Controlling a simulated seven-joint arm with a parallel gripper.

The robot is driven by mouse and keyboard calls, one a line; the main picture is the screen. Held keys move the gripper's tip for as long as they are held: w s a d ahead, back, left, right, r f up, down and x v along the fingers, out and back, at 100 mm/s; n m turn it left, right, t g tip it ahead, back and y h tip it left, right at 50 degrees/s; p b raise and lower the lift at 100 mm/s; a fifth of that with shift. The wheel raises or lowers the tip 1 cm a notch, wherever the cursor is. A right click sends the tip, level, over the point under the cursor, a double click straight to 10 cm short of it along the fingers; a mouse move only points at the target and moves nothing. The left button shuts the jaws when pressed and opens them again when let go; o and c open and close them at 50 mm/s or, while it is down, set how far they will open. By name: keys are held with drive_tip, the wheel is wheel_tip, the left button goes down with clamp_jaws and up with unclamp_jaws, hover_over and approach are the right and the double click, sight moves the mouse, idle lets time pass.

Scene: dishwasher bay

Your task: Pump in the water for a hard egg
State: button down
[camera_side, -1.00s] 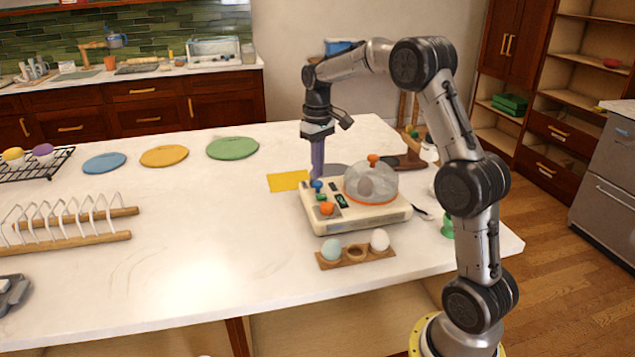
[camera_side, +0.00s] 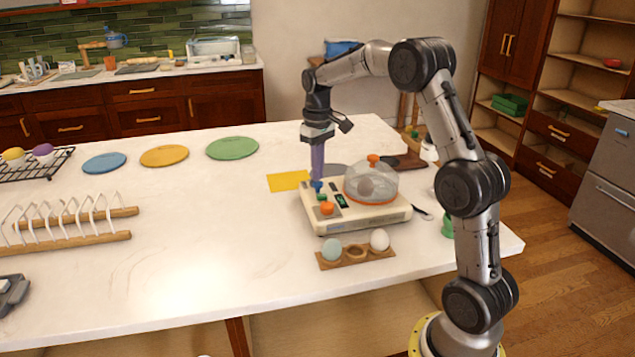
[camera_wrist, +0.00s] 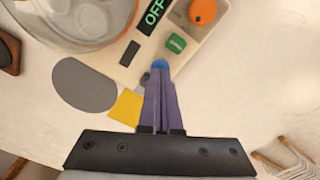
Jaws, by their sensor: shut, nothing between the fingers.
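The cream egg cooker (camera_side: 360,220) stands on the white counter, with a clear dome lid (camera_side: 371,181) that has an orange knob on top. A pale egg-like shape shows dimly through the dome. On its panel are a blue button (camera_side: 317,186), a green button (camera_side: 321,197), an orange dial (camera_side: 327,208) and a dark display (camera_wrist: 153,14) reading OFF. My gripper (camera_side: 317,179) is shut and empty, pointing down at the blue button. In the wrist view its purple fingertips (camera_wrist: 160,74) partly cover the blue button (camera_wrist: 160,64). I cannot tell whether they press it.
A wooden egg holder (camera_side: 357,252) in front bears a pale blue egg (camera_side: 332,250) and a white egg (camera_side: 379,240); its middle hole is empty. A yellow card (camera_side: 287,181) lies left of the cooker. A green cup (camera_side: 447,226) stands to the right.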

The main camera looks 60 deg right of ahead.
drive_tip(key=shift+f, duration=0.95)
drive_tip(key=shift+r, duration=1.4)
drive_tip(key=shift+f, duration=1.3)
idle(0.5)
drive_tip(key=shift+r, duration=1.3)
drive_tip(key=shift+f, duration=1.4)
drive_tip(key=shift+r, duration=1.4)
